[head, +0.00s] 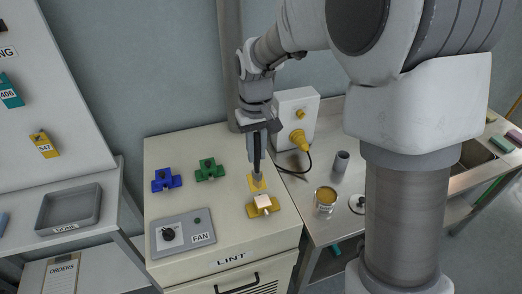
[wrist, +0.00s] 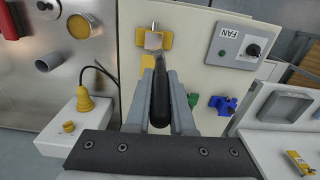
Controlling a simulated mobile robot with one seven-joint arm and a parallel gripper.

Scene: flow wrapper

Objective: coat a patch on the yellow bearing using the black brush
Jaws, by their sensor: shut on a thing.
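My gripper (head: 257,150) is shut on the black brush, whose dark handle (wrist: 160,105) lies between the fingers in the wrist view. The brush points down in the head view, its grey lower end (head: 258,176) over a flat yellow square. The yellow bearing (head: 273,207) sits on the cabinet top just in front of it, with a pale block on its middle. In the wrist view the bearing (wrist: 139,38) lies beyond the brush handle. I cannot tell whether the bristles touch anything.
Blue (head: 165,180) and green (head: 209,169) bearings stand to the left on the cabinet top (head: 225,220). A FAN switch panel (head: 182,232) is at the front left. An open tin of yellow stuff (head: 325,197) stands on the right bench, near a white box with a yellow plug (head: 299,137) and black cable.

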